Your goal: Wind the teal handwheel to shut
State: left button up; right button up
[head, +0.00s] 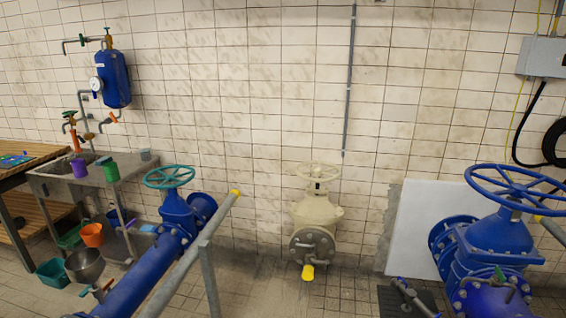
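The teal handwheel (169,176) sits on top of a blue valve (181,212), left of the middle in the head view. The wheel lies roughly flat, with its spokes and hub visible. The valve is set in a thick blue pipe (140,278) that runs toward the lower left. Nothing touches the wheel. Neither of my grippers shows in the head view. How far the valve is open cannot be seen.
A grey rail (195,250) with a yellow end runs beside the blue pipe. A cream valve (316,212) stands at the wall. A large blue valve (497,235) is at the right. A sink (85,176), buckets and a wooden bench (30,160) are at the left.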

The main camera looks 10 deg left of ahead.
aim_at(169, 178)
jog(key=i+l+u, duration=0.1)
jog(key=i+u, duration=0.25)
jog(key=i+l+u, duration=0.2)
jog(key=i+u, duration=0.15)
jog(key=i+l+u, duration=0.8)
jog(key=u, duration=0.25)
jog(key=i+l+u, duration=0.1)
jog(key=l+u, duration=0.25)
jog(key=i+l+u, duration=0.1)
jog(key=l+u, duration=0.6)
jog(key=l, duration=0.15)
